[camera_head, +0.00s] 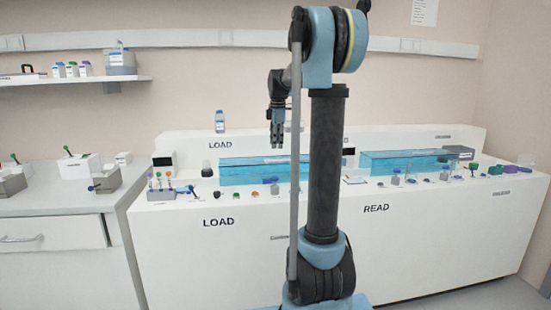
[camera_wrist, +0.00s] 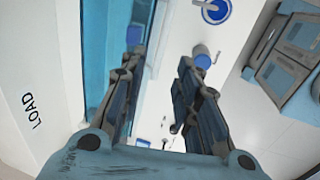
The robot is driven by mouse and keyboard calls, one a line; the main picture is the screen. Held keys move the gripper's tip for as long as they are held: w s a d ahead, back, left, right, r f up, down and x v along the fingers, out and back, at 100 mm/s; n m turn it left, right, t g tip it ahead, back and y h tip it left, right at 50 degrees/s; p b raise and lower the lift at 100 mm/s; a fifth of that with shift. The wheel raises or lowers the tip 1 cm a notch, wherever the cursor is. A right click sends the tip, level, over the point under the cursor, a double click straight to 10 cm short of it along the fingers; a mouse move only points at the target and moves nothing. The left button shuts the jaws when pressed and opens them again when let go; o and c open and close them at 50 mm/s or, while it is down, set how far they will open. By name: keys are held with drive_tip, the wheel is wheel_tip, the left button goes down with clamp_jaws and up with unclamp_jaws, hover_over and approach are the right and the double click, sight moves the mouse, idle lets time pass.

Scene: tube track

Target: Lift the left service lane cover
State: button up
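The left service lane cover (camera_head: 245,173) is a long translucent blue box lying flat on the white bench under the LOAD label. My gripper (camera_head: 277,140) hangs pointing down above the right part of this cover, apart from it. My arm hides the cover's right end. In the wrist view, a blue cover (camera_wrist: 95,55) runs along the left side, beside my left finger. My gripper (camera_wrist: 160,65) is open there, with nothing between its two fingers. A similar blue cover (camera_head: 415,162) lies on the right, above the READ label.
A small rack with coloured pins (camera_head: 160,188) stands at the left end. A blue-capped vial (camera_wrist: 203,57) is close to my right finger. A bottle (camera_head: 221,120) stands behind.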

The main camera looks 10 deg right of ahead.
sight(276, 160)
drive_tip(key=f, duration=0.3)
drive_tip(key=w+f, duration=0.1)
drive_tip(key=f, duration=0.3)
drive_tip(key=shift+w+f, duration=0.1)
drive_tip(key=shift+w, duration=0.1)
clamp_jaws()
